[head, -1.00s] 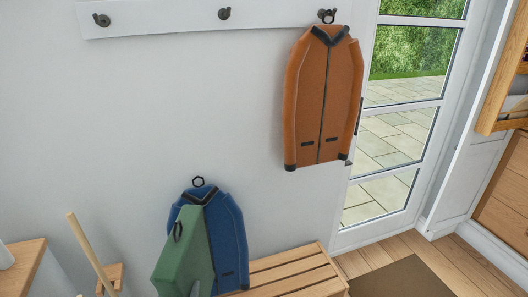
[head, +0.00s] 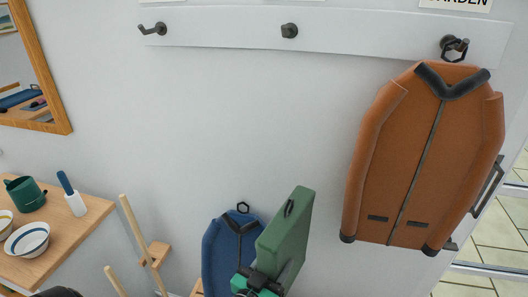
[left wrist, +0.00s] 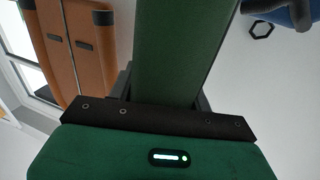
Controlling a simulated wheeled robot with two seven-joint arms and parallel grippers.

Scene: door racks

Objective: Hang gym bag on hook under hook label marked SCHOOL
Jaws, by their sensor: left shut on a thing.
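The green gym bag (head: 288,238) is upright and slightly tilted in the head view, in front of a blue jacket (head: 222,250). My left gripper (head: 260,284) is shut on its lower part; the bag also fills the middle of the left wrist view (left wrist: 185,45). A dark loop (head: 289,208) shows near the bag's top. The white rail (head: 220,25) above has a left hook (head: 152,29), a middle hook (head: 289,31) and a right hook (head: 453,45). The two left hooks are bare. The labels are cut off at the top; only the right one (head: 455,3) partly reads "RDEN".
An orange jacket (head: 425,160) hangs from the right hook beside the glass door. A wooden shelf (head: 90,220) with a green mug (head: 25,193) and bowls stands at left, below a framed mirror (head: 62,110). The wall below the two left hooks is clear.

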